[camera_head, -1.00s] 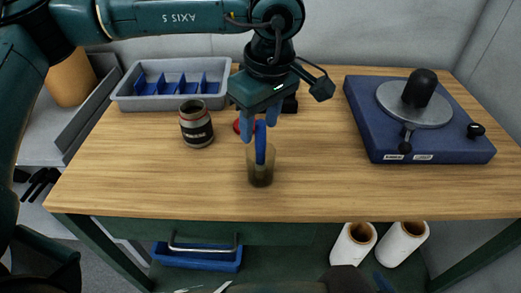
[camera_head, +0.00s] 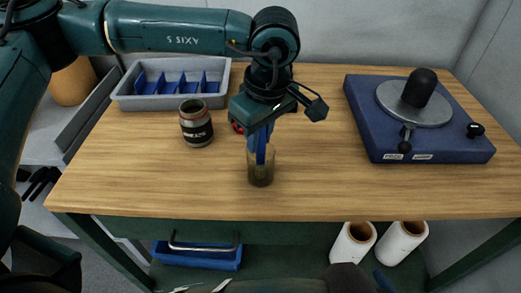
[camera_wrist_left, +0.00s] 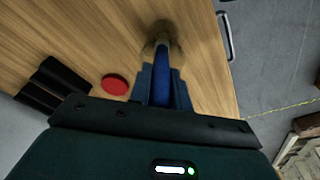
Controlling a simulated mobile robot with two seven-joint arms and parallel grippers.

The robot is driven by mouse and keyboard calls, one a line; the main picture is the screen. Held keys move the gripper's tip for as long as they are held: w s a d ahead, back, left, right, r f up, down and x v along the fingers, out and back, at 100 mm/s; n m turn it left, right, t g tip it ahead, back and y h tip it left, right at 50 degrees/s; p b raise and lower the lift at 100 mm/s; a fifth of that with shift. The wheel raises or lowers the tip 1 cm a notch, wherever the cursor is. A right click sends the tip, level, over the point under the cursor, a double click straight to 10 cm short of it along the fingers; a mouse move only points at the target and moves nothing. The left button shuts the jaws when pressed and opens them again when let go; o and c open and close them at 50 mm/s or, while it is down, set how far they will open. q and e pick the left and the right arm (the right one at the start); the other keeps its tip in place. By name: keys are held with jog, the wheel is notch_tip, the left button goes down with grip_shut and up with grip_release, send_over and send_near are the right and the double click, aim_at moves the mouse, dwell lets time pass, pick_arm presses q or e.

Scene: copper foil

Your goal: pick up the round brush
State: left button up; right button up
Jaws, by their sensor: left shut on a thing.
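The round brush (camera_head: 261,152) stands upright in a translucent brownish cup (camera_head: 261,174) on the wooden bench. Only its blue handle shows clearly; its lower end is inside the cup. My left gripper (camera_head: 260,141) points down above the cup and is shut on the handle. In the left wrist view the blue handle (camera_wrist_left: 161,88) lies between the two fingers (camera_wrist_left: 162,97), with the cup (camera_wrist_left: 161,42) beyond them. My right gripper is not seen.
A labelled jar (camera_head: 196,124) stands left of the cup. A grey tray with blue dividers (camera_head: 121,103) is at the back left. A blue turntable device (camera_head: 367,115) is at the right. A red disc (camera_wrist_left: 115,84) and black object (camera_wrist_left: 52,88) lie nearby. The front bench is clear.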

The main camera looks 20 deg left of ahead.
pick_arm(q)
grip_shut()
jog(key=shift+r, duration=0.1)
notch_tip(320, 180, up, 10)
jog(key=shift+f, duration=0.1)
dwell(0.4)
dwell(0.5)
